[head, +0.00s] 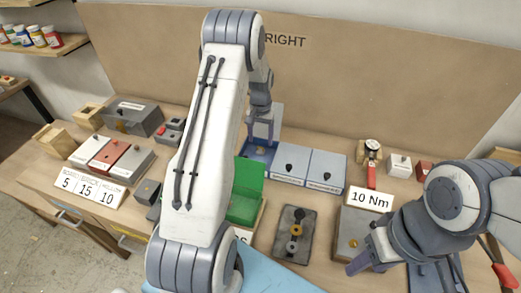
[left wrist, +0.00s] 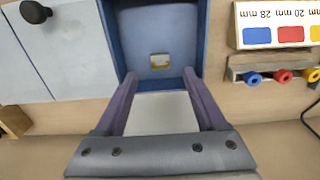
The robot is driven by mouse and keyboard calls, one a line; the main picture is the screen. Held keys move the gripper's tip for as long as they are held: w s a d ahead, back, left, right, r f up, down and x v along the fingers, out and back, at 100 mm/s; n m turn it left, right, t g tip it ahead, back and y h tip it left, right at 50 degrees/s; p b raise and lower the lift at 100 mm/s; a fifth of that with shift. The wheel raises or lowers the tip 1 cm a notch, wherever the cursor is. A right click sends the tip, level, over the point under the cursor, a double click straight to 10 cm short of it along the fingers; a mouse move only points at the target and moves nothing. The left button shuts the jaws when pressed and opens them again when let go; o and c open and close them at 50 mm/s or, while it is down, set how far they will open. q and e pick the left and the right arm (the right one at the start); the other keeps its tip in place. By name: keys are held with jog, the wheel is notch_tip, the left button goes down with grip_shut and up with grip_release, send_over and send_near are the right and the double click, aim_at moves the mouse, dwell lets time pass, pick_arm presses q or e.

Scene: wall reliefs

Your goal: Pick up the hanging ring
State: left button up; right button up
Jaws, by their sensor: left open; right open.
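Blue (left wrist: 252,78), red (left wrist: 283,76) and yellow (left wrist: 313,74) ring-like pieces sit along a small rack to the right. My right gripper (head: 362,262) is open at the lower right.
Two grey lidded boxes (head: 308,168) with black knobs stand beside the blue box. A green box (head: 246,190) is partly hidden by my left arm. A dark plate (head: 295,235) holds small round parts. A "10 Nm" sign (head: 370,198) stands to its right.

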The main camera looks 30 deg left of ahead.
aim_at(260, 147)
pick_arm(q)
notch_tip(260, 147, down, 4)
jog(key=shift+r+p, duration=0.2)
jog(key=shift+p, duration=0.7)
jog(key=shift+f, duration=0.6)
grip_shut()
jog(key=shift+r, duration=0.15)
